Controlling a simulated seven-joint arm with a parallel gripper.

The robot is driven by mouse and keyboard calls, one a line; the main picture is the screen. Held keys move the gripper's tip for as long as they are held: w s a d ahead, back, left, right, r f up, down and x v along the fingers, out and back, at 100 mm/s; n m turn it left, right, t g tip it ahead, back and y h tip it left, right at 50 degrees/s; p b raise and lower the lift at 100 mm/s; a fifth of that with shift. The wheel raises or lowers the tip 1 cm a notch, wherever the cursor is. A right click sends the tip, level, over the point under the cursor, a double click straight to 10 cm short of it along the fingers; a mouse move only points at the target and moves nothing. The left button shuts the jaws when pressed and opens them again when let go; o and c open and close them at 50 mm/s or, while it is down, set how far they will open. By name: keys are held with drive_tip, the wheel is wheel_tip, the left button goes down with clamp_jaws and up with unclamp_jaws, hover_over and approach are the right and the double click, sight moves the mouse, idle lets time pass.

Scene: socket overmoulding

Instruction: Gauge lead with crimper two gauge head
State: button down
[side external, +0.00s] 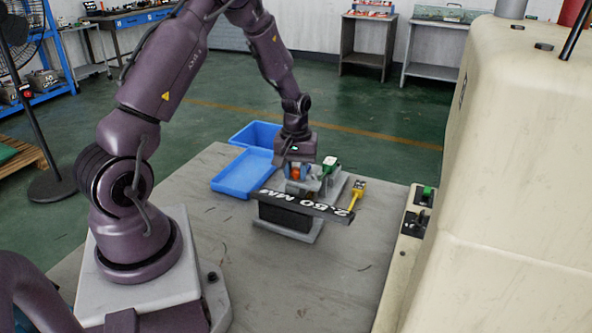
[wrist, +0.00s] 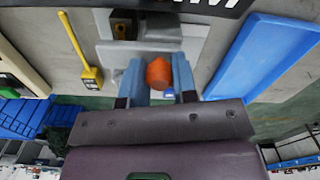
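My gripper (wrist: 160,74) points down over a grey fixture (side external: 333,184) on the table. In the wrist view its two blue-grey fingers are close against both sides of an orange piece (wrist: 159,73), and appear shut on it. In the side view the orange piece (side external: 295,172) shows just under my gripper (side external: 294,170). A black block (side external: 285,215) with a dark sign reading 2.50 MM (side external: 305,203) stands in front. I cannot tell which part is the lead or the gauge head; the sign and fingers hide some of the fixture.
A yellow-handled tool (side external: 357,194) lies further right. A flat blue tray (side external: 244,174) and a blue bin (side external: 256,134) are at the left. A large cream machine (side external: 510,150) borders the right; the front table is clear.

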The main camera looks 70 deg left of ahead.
drive_tip(key=shift+s+a, duration=1.7)
drive_tip(key=shift+a, duration=0.05)
drive_tip(key=c, duration=0.9)
unclamp_jaws()
drive_tip(key=shift+d+r, duration=0.1)
drive_tip(key=shift+r, duration=0.05)
wheel_tip(320, 180, up, 13)
